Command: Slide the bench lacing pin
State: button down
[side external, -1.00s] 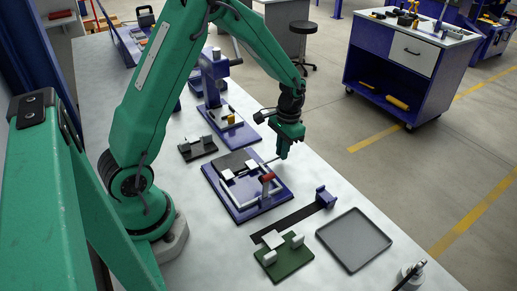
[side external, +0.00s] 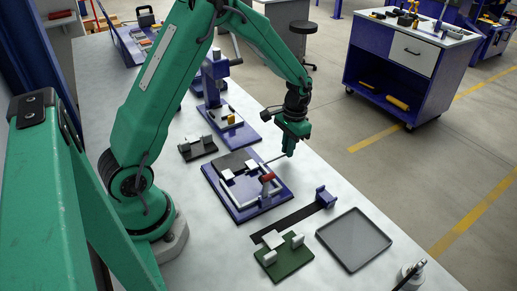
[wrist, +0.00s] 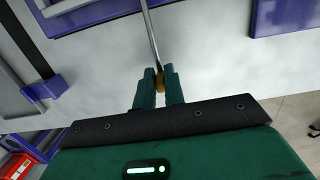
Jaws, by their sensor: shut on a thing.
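The lacing pin (wrist: 152,42) is a thin grey metal rod. In the wrist view it runs away from my gripper (wrist: 160,84) toward a blue plate, with a yellow end between my two green fingers. My gripper is shut on that end. In the side view my gripper (side external: 289,152) points down beside the right edge of the blue bench fixture (side external: 262,205). The pin (side external: 275,158) shows there as a thin rod reaching left to the fixture's white blocks. Whether its far tip sits inside a block is too small to tell.
A red-handled part (side external: 267,178) stands on the fixture close to my gripper. A grey tray (side external: 354,239), a green fixture (side external: 284,257) and a black strip with a blue block (side external: 325,196) lie nearer. A blue press (side external: 218,85) stands behind. The table's right edge is close.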

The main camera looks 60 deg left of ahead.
jog(key=shift+w, duration=1)
jog(key=c, duration=1.4)
grip_release()
jog(key=shift+r, duration=0.1)
notch_tip(320, 180, up, 8)
jog(key=shift+w+f, duration=0.2)
jog(key=shift+w, duration=0.25)
